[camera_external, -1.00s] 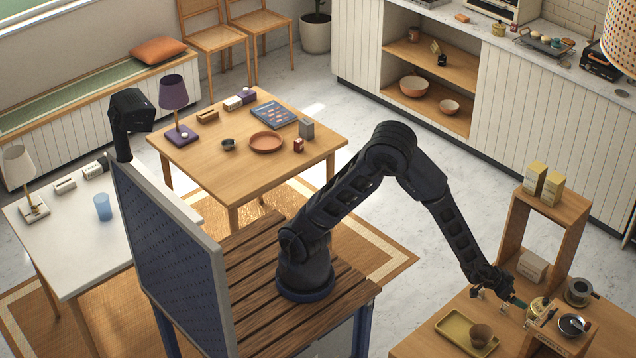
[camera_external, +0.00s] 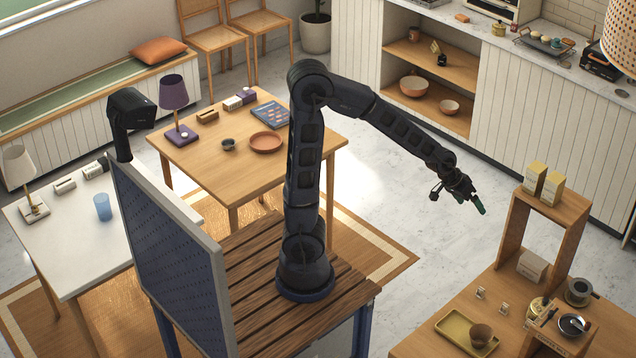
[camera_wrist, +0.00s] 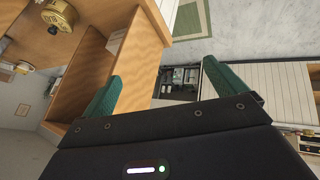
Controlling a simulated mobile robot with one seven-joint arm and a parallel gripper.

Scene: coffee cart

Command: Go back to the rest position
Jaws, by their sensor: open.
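My gripper (camera_external: 480,206) is raised in the air left of the coffee cart's wooden shelf (camera_external: 514,232). Its green fingertips are apart in the wrist view (camera_wrist: 160,92), with nothing between them. My arm stands up from its base on the slatted platform and reaches out to the right, with the forearm sloping down. The gripper touches nothing in view.
The coffee cart top (camera_external: 418,345) holds a yellow tray (camera_external: 452,330) with a brown cup (camera_external: 480,335), two small pale blocks and several canisters. Two yellow boxes stand on the shelf. A wooden table (camera_external: 180,158) is behind my arm. Open floor lies below the gripper.

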